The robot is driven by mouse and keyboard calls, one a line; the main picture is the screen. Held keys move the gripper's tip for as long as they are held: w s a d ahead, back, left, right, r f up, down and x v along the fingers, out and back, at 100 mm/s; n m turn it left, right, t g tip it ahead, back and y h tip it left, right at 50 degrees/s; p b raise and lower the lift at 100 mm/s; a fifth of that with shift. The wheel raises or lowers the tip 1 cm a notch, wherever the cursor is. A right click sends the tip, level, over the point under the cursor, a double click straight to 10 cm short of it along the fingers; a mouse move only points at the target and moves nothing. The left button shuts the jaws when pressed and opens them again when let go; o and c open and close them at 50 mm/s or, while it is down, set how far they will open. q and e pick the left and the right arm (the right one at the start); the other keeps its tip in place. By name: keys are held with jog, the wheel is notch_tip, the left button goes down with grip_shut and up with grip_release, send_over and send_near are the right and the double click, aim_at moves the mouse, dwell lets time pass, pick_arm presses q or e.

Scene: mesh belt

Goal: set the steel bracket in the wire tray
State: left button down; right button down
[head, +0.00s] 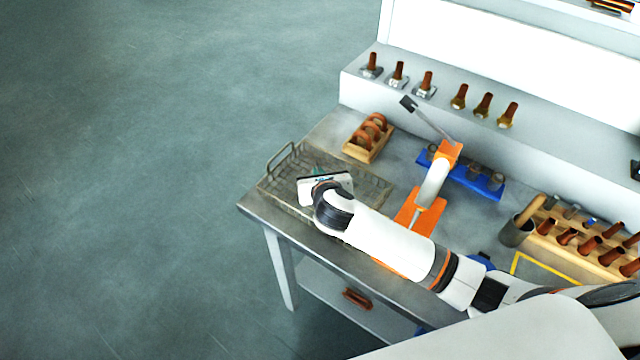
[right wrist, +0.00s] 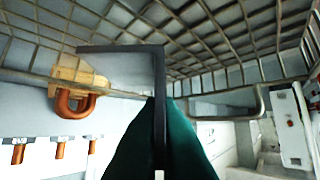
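The wire tray (head: 372,188) is a grey mesh basket with a looped handle, at the left end of the bench; its mesh fills the top of the right wrist view (right wrist: 225,40). My right gripper (right wrist: 168,105) has green fingers and is over the tray, mostly hidden behind my wrist in the head view. Its fingers are closed around the upright dark edge of the steel bracket (right wrist: 120,68), an L-shaped grey plate. The bracket is close to the mesh; I cannot tell whether it touches. My left gripper is not in view.
A wooden block with copper rings (head: 368,138) stands just behind the tray. An orange clamp-like fixture (head: 428,212) and a blue rack (head: 470,176) are to the right. Brown-handled pieces line the shelf (head: 440,92). A grey cup (head: 514,234) stands by a wooden rack (head: 580,246).

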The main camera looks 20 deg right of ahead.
jog(key=shift+f, duration=0.4)
notch_tip(320, 180, down, 3)
jog(key=shift+f, duration=0.15)
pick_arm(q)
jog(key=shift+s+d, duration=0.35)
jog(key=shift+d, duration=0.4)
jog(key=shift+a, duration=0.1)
pick_arm(e)
jog(key=c, duration=1.6)
grip_release()
jog(key=shift+f, duration=0.1)
jog(key=shift+c, duration=0.2)
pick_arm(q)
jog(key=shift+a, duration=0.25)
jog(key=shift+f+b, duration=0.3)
pick_arm(e)
jog(key=v, duration=1.2)
